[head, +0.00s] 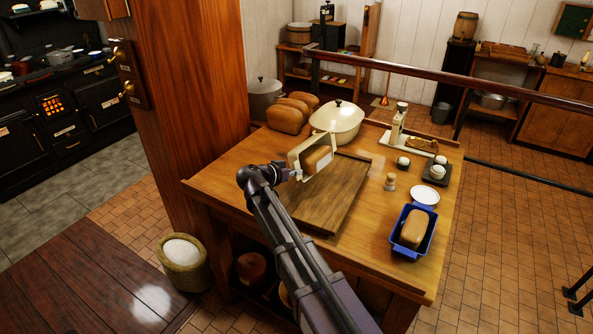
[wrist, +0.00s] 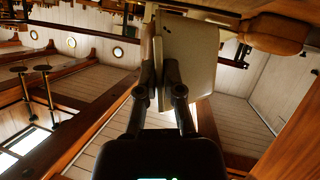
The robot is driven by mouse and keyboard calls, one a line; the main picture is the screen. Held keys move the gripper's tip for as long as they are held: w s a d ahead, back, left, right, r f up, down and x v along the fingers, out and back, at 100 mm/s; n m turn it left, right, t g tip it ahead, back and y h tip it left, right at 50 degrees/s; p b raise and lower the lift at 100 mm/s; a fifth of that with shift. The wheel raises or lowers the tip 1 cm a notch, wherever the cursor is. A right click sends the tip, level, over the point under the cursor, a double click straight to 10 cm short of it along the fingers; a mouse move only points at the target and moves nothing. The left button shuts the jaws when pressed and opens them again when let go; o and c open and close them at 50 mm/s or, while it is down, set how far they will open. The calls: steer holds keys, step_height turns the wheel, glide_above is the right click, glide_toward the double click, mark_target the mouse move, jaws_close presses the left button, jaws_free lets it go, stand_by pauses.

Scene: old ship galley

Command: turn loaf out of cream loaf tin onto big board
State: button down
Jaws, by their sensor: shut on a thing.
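The cream loaf tin (head: 297,157) is tipped on its side over the big board (head: 343,196), its open side turned toward the right. A brown loaf (head: 318,158) shows inside the tin's opening. My gripper (head: 292,174) is shut on the tin at its near left end. In the wrist view, the fingers of my gripper (wrist: 167,82) pinch the tin's cream wall (wrist: 192,50). The big board lies on the wooden table and its visible surface is bare. I cannot tell whether the tin or loaf touches the board.
A cream lidded pot (head: 338,122) stands just behind the tin, with brown loaves (head: 288,113) to its left.

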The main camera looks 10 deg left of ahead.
mark_target(293, 159)
steer(key=shift+s+d+f+m+y+b, duration=0.1)
steer(key=shift+d+f+m+y+b, duration=0.1)
steer(key=shift+f+m+y+b, duration=0.45)
steer(key=m+y, duration=0.1)
steer(key=f+m+t, duration=0.1)
steer(key=m, duration=0.1)
steer(key=shift+a+f+y+b, duration=0.1)
steer(key=shift+y+b, duration=0.25)
steer(key=shift+b, duration=0.05)
steer(key=shift+a+f+m+t+y+b, duration=0.1)
steer(key=shift+f+m+t+y+b, duration=0.1)
steer(key=shift+m+t+y+b, duration=0.5)
steer(key=shift+a+r+p, duration=0.1)
steer(key=shift+r+p, duration=0.05)
steer(key=shift+p, duration=0.25)
steer(key=shift+w+a+r+p, duration=0.25)
steer(key=shift+a+r+p, duration=0.1)
steer(key=shift+r+p, duration=0.6)
steer(key=shift+w+a+r+p, duration=0.25)
steer(key=shift+a+r+p, duration=0.05)
steer(key=shift+r+p, duration=0.65)
steer(key=shift+w+a+r+p, duration=0.25)
steer(key=shift+a+r+p, duration=0.1)
steer(key=shift+r+p, duration=0.6)
